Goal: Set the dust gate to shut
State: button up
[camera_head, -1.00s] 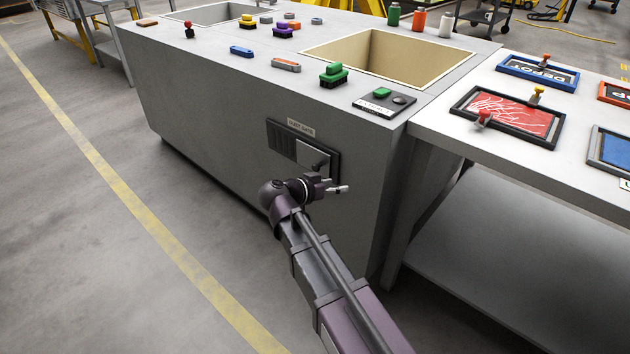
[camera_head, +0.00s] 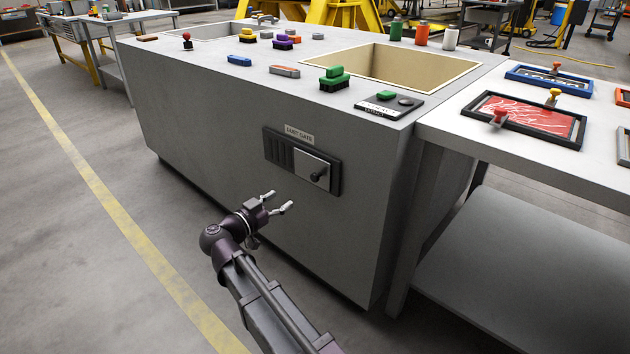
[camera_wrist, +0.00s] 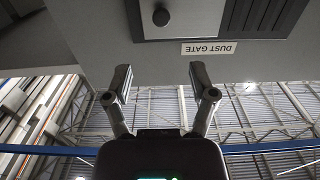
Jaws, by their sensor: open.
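The dust gate (camera_head: 302,160) is a dark framed panel on the front of the grey cabinet, under a "DUST GATE" label (camera_head: 299,135). Its light sliding plate (camera_head: 312,168) with a dark round knob (camera_head: 319,175) sits at the right part of the frame, and dark slats show at the left. In the wrist view the gate is upside down at the top, with the knob (camera_wrist: 161,17) near the middle and the slats (camera_wrist: 262,14) at the right. My gripper (camera_head: 281,202) is open and empty, below and left of the knob, apart from the panel.
The grey cabinet (camera_head: 210,125) carries brushes, blocks and an open bin (camera_head: 400,70) on top. A table (camera_head: 530,155) with framed panels adjoins at right. Open floor (camera_head: 90,260) with a yellow line lies at left.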

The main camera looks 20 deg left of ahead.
aim_at(313, 179)
jog(key=shift+w, duration=0.1)
jog(key=x, duration=1.3)
jog(key=shift+w, duration=0.2)
grip_shut()
